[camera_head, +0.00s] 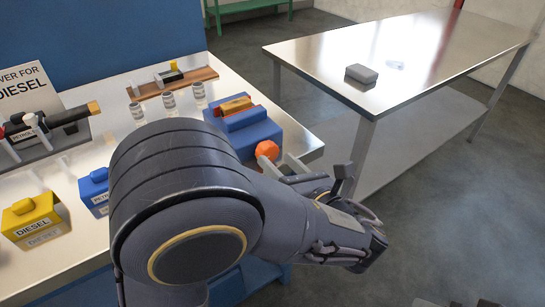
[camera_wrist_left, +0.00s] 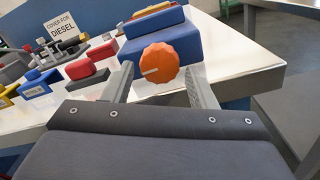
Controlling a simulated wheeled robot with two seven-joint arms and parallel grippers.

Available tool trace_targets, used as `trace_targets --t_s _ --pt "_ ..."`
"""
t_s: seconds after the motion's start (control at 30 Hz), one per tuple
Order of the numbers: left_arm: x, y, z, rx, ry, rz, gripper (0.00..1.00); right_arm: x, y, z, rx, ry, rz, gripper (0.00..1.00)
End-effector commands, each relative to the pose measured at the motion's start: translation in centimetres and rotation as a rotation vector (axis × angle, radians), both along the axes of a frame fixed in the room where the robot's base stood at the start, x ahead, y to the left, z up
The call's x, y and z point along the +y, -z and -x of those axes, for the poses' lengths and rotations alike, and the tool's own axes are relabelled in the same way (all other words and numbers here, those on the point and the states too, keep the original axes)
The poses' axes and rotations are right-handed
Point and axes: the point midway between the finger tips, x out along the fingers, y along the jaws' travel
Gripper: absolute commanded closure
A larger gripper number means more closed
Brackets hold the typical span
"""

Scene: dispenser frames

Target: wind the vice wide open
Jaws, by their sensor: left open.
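The vice is a blue block (camera_head: 240,131) at the right end of the bench, with an orange ribbed knob (camera_head: 267,150) on its near face. A yellow and red-brown piece (camera_head: 236,104) sits at its top. My left gripper (camera_head: 281,166) is open, its two fingers pointing at the knob. In the left wrist view, the orange knob (camera_wrist_left: 160,63) shows between the fingers (camera_wrist_left: 160,72), with a pale mark on its face. I see gaps on both sides, and cannot tell how deep the fingers reach. My left arm hides part of the bench.
A yellow diesel block (camera_head: 32,218), a blue block (camera_head: 94,190) and several clear vials (camera_head: 168,101) stand on the bench (camera_head: 70,246). A steel table (camera_head: 420,45) with a grey box (camera_head: 361,73) stands at the right, across open floor.

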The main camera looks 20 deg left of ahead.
Motion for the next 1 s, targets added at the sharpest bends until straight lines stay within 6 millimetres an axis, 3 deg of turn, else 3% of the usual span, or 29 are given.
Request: trace_targets --t_s 0.2,0.53,0.8,1.0 --pt "2.1 0.1 -1.5 0.000 -0.002 0.002 0.48 0.0 0.4 0.0 0.000 0.000 0.000 0.36" --pt "2.4 0.0 -1.8 0.001 -0.001 0.001 0.48 0.0 0.4 0.0 0.000 0.000 0.000 0.36" --pt "2.4 0.0 -1.8 0.000 -0.001 0.002 0.80 0.0 0.4 0.0 0.000 0.000 0.000 0.36" --pt "2.4 0.0 -1.8 -0.012 -0.001 0.013 0.80 0.0 0.3 0.0 0.000 0.000 0.000 0.36"
